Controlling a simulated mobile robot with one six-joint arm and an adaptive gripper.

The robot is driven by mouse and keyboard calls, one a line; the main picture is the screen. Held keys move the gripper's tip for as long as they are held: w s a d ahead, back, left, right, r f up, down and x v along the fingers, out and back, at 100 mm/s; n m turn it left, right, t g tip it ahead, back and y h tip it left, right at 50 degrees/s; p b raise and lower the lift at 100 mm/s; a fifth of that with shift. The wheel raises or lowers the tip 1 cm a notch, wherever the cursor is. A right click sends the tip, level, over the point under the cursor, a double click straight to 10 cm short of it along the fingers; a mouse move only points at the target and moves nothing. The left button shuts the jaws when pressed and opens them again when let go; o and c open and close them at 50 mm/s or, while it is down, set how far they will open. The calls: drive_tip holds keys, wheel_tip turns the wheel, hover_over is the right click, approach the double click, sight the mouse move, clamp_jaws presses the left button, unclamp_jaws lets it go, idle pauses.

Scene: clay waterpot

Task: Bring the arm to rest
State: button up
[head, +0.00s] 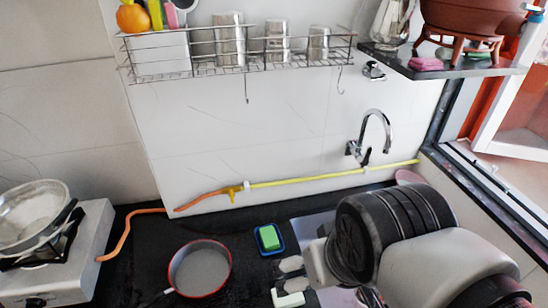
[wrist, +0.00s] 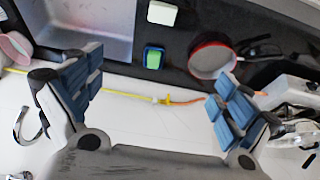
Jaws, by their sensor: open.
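My arm reaches in from the lower right of the head view, with my gripper (head: 290,274) over the counter just below the green sponge (head: 269,237). In the wrist view my gripper (wrist: 153,103) is open, its blue-padded fingers wide apart with nothing between them. The sponge also shows beyond the fingers in the wrist view (wrist: 153,59), in its blue tray. The brown clay waterpot (head: 470,18) stands on the wall shelf at the upper right, cut off by the top edge.
A red-rimmed pan (head: 200,268) sits on the black counter, left of the sponge. A stove (head: 62,255) holds a metal strainer (head: 32,215). A white block (wrist: 162,12) lies near the sink (wrist: 88,25). A tap (head: 376,130), yellow pipe (head: 325,177) and wire rack (head: 240,60) line the wall.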

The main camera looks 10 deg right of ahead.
drive_tip(key=shift+s+r, duration=0.3)
drive_tip(key=shift+s, duration=0.4)
drive_tip(key=shift+f, duration=0.15)
